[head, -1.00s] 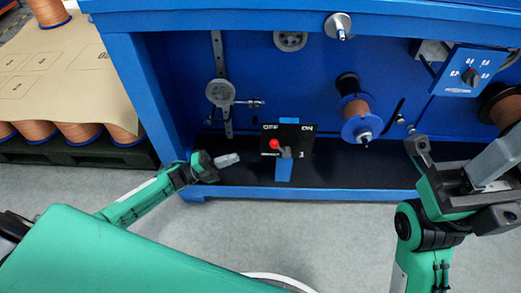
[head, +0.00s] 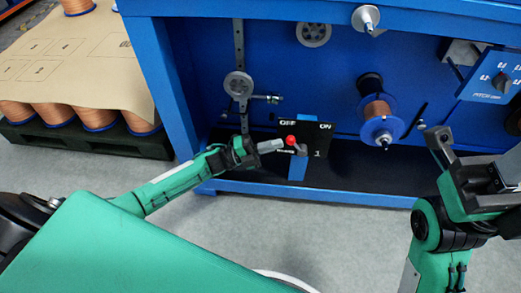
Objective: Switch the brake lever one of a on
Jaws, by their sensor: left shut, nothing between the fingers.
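The brake lever has a red knob (head: 291,140) and stands in front of a black panel (head: 318,143) marked OFF at left, ON at right and 1 below. The knob is on the OFF side. My left gripper (head: 281,145) is shut and empty, with its grey fingertips just left of the knob. Whether they touch it cannot be told.
The blue machine frame (head: 165,95) stands at the lever's left, with its lower rail (head: 340,194) below. A copper wire spool (head: 379,115) sits right of the panel. A blue switch box (head: 490,77) is at upper right. A pallet (head: 90,138) with copper spools is at left.

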